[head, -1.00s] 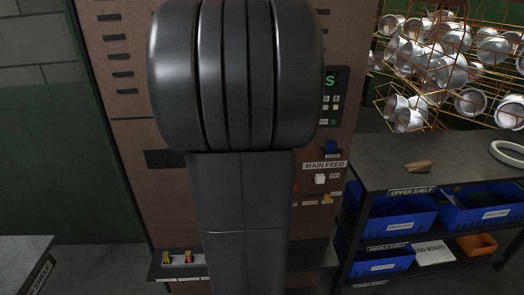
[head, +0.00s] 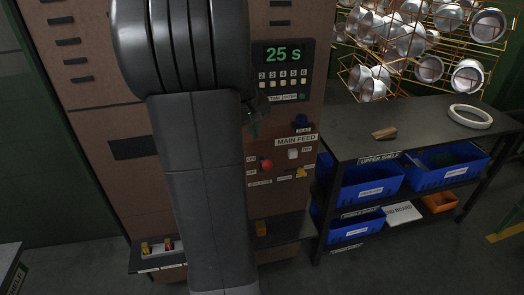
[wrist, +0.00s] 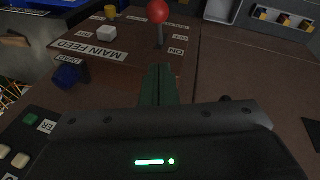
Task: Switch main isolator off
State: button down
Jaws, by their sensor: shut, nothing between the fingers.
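A red ball-topped lever (head: 266,164) stands on the brown panel, with small labels beside it. In the wrist view the red lever (wrist: 158,12) has a grey stem, and a label reading ON lies beside its base. I take it for the main isolator; the small label under it is too blurred to read. My gripper (wrist: 161,72) has its green fingers together and empty, pointing toward the lever with a gap between. In the head view my gripper (head: 253,130) shows partly behind my arm, above the lever and in front of the panel.
A white switch block (head: 292,154) sits under the MAIN FEED label (head: 296,141). A blue knob (head: 300,121) and a yellow part (head: 301,173) are close by. A display (head: 283,53) reads 25 S above. A shelf unit with blue bins (head: 370,185) stands right.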

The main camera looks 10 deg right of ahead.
aim_at(264, 163)
jog(key=shift+s+d+f+p, duration=0.1)
jog(key=shift+s+d+f, duration=0.2)
jog(key=shift+f, duration=0.85)
jog(key=shift+s+d+f+p, duration=0.15)
jog(key=shift+d+f, duration=0.3)
jog(key=shift+f, duration=0.65)
jog(key=shift+s+d+f+p, duration=0.1)
jog(key=shift+s+d+f, duration=0.2)
jog(key=shift+f, duration=0.85)
jog(key=shift+w+f+b, duration=0.1)
jog(key=shift+f+b, duration=0.1)
jog(key=shift+b, duration=0.2)
